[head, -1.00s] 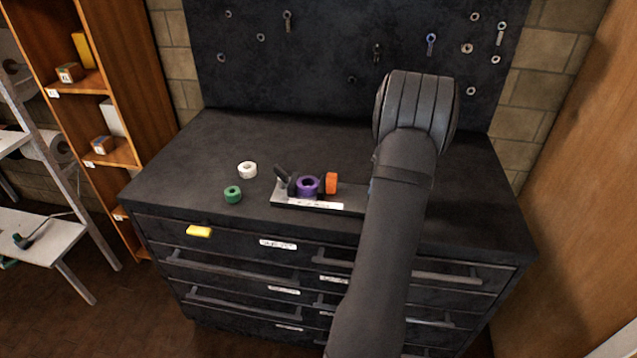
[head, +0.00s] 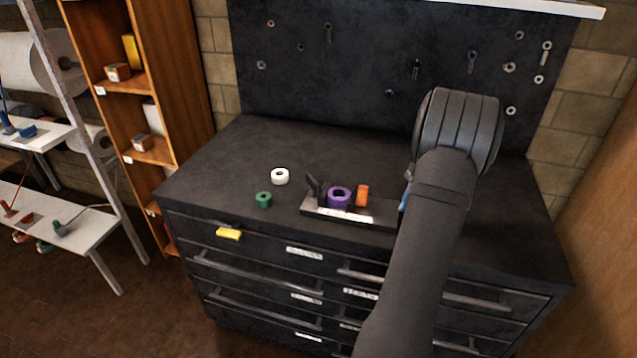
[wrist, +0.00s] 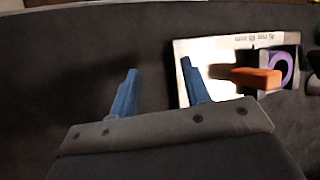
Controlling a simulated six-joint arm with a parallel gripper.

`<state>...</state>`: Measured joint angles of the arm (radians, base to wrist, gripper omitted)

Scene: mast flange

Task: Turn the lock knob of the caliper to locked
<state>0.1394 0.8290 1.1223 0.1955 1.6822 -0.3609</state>
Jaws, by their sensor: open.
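A dark fixture plate (head: 385,215) with a white label strip lies on the bench, probably the caliper's base. On it stand a black lever-like part (head: 314,188), a purple ring (head: 339,197) and an orange block (head: 362,195). In the wrist view the orange part (wrist: 256,78) looks like a short bar in front of the purple ring (wrist: 284,68). I cannot tell for sure which is the lock knob. My gripper (wrist: 159,67) is open and empty, its blue fingers left of the orange bar and apart from it. In the head view my arm mostly hides it.
A white ring (head: 280,176) and a green ring (head: 264,200) lie left of the fixture. A yellow piece (head: 228,233) is at the bench's front edge. A dark pegboard (head: 350,70) with hung parts stands behind.

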